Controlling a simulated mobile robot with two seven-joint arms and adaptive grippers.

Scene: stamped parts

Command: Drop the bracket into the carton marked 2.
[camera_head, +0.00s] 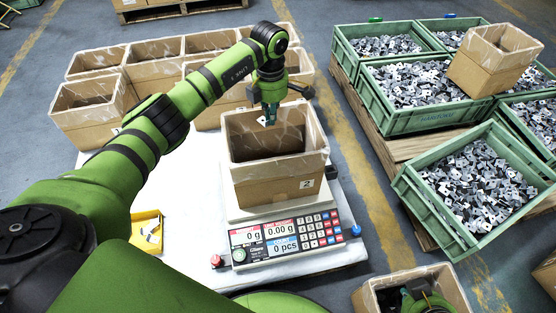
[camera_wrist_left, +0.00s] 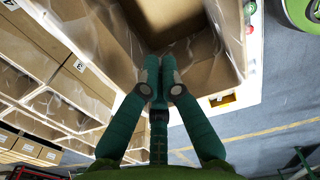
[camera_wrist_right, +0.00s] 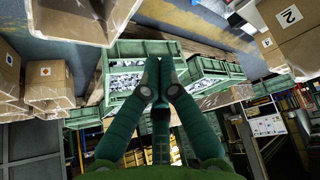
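The carton marked 2 (camera_head: 277,185) stands upright on the scale, its open top lined with clear film. I see no parts in the visible inside. My left gripper (camera_head: 270,117) is over the carton's mouth, pointing down near its back edge. A small pale bracket (camera_head: 262,120) shows at its fingertips. In the left wrist view the left fingertips (camera_wrist_left: 161,72) are close together and the bracket cannot be made out. My right gripper (camera_wrist_right: 159,68) has its fingertips together with nothing visible between them, away from the carton.
The scale (camera_head: 285,238) reads 0 g and 0 pcs. Several open cartons (camera_head: 88,112) stand behind and left of carton 2. Green crates (camera_head: 435,193) full of stamped parts stand at right, with a carton (camera_head: 485,72) on them. A yellow tray (camera_head: 146,232) lies on the white table.

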